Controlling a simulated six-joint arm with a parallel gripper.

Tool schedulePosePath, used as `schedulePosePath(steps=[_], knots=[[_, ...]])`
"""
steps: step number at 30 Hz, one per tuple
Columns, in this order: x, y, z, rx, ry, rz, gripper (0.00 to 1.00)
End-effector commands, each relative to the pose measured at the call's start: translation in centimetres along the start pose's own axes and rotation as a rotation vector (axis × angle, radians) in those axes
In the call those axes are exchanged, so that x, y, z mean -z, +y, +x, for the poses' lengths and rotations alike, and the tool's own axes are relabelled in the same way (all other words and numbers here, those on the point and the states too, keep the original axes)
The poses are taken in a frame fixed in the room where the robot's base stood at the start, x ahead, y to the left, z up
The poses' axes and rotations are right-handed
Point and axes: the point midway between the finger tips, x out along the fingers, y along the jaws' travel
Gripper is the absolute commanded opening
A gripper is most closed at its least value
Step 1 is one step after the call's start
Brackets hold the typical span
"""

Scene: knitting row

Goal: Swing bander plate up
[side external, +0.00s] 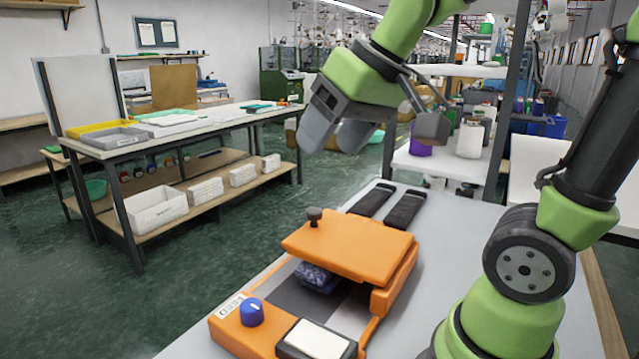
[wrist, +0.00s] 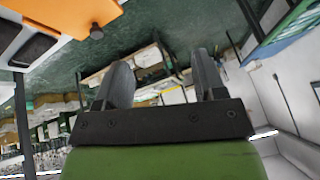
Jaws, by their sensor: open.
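The orange bander (side external: 240,337) stands on the grey table. Its orange plate (side external: 350,245) lies roughly level, slightly tilted, over the bed, with a gap beneath it. A dark knob (side external: 315,215) stands up at the plate's far left corner. A dark blue folded piece (side external: 316,276) shows under the plate's edge. My gripper (side external: 335,135) is in the air above and beyond the plate, apart from it. In the wrist view my gripper (wrist: 165,85) is open and empty; the plate (wrist: 70,12) and knob (wrist: 96,32) show at the upper left.
A blue dial (side external: 250,312) and a white-topped pad (side external: 315,340) sit at the bander's front. Two black strips (side external: 388,205) lie on the table (side external: 440,215) behind it. A workbench (side external: 180,125) with trays stands at the left, across the green floor.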

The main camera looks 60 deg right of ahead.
Motion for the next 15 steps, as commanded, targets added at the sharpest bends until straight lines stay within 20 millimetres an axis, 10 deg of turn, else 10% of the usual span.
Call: schedulePosePath(steps=[6,15], knots=[[7.2,4.6,5.6,-0.079,-0.099,-0.097,0.64],[11.3,13.9,14.7,-0.119,-0.227,-0.218,0.64]])
